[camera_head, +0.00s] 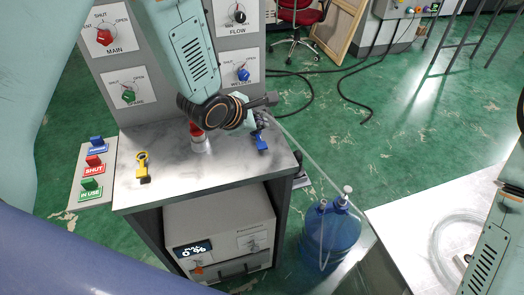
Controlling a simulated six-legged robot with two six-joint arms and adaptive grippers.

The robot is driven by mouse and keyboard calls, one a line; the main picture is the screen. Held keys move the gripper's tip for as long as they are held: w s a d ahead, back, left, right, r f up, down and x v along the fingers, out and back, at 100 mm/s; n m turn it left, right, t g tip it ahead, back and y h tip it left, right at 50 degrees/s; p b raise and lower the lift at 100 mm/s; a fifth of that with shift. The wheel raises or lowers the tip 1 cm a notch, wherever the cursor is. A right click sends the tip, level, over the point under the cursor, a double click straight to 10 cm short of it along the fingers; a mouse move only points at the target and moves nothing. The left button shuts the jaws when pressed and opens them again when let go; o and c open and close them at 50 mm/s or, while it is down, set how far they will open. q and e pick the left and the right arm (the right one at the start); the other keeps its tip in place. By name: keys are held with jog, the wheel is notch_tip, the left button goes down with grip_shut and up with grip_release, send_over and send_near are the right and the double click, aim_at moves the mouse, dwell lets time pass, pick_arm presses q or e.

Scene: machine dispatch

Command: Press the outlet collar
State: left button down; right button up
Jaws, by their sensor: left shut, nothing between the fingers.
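My left gripper (270,100) is shut and empty, pointing right above the back right part of the grey bench top (220,170). Its dark wrist hides part of the panel behind. A clear tube (318,158) starts just below the fingertips and runs down to the right. A small dark fitting (262,117) shows at the tube's upper end, close under the fingers. I cannot make out the outlet collar clearly or tell whether the fingers touch it. My right arm (492,250) shows at the right edge; its gripper is out of view.
The panel carries a red MAIN valve (104,37), a green valve (128,95), a black FLOW knob (239,17) and a blue valve (243,74). A blue bottle (330,235) stands below.

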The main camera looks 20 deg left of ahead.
aim_at(264, 143)
pick_arm(q)
jog(key=shift+w+f+b, duration=0.1)
jog(key=shift+f+b, duration=0.7)
jog(key=shift+f, duration=0.1)
jog(key=shift+a+f+b, duration=0.1)
jog(key=shift+f+b, duration=0.4)
jog(key=shift+f, duration=0.95)
jog(key=shift+f, duration=0.4)
jog(key=shift+f+b, duration=0.35)
jog(key=shift+f, duration=0.55)
dwell(0.6)
jog(key=shift+r, duration=0.1)
jog(key=shift+r+p, duration=1.25)
jog(key=shift+p, duration=0.25)
